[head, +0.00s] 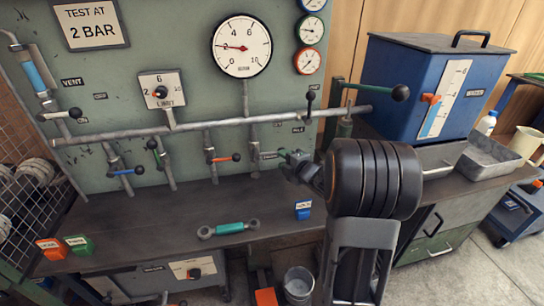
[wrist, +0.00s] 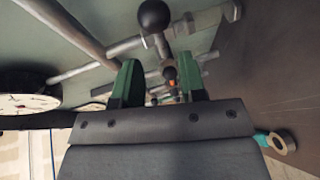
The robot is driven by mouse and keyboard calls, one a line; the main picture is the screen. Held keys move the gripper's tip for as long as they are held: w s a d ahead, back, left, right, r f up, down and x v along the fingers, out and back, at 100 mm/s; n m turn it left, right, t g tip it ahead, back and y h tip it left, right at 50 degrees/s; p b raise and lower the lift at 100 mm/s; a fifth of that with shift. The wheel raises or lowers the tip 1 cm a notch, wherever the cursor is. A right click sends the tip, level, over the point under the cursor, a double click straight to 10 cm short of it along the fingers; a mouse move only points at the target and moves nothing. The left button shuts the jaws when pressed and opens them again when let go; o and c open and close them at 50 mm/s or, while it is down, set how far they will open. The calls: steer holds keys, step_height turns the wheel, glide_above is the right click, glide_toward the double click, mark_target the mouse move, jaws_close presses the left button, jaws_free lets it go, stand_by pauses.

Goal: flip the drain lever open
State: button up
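Several small levers sit on the pipe drops under the long horizontal pipe (head: 210,125). I cannot read a drain label on any of them. In the wrist view a lever with a round black knob (wrist: 153,15) stands on a pipe beyond my fingertips, above the gap in the picture. It appears to be the lever closest to my gripper; its counterpart in the head view is mostly hidden. My gripper (head: 290,160) is at the right-hand pipe drop. In the wrist view its green fingers (wrist: 158,75) are apart, with nothing held between them. Contact with the lever cannot be told.
A red-handled lever (head: 225,158) and a blue-handled lever (head: 124,171) stand to the left. A large gauge (head: 242,46) is above. A teal wrench-like part (head: 229,228) and a blue block (head: 303,210) lie on the bench. A blue tank (head: 425,85) stands right.

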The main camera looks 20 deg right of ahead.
mark_target(274, 153)
steer(key=shift+b+x, duration=0.35)
steer(key=shift+x, duration=3.15)
steer(key=shift+c, duration=0.2)
steer(key=c, duration=0.6)
jaws_close()
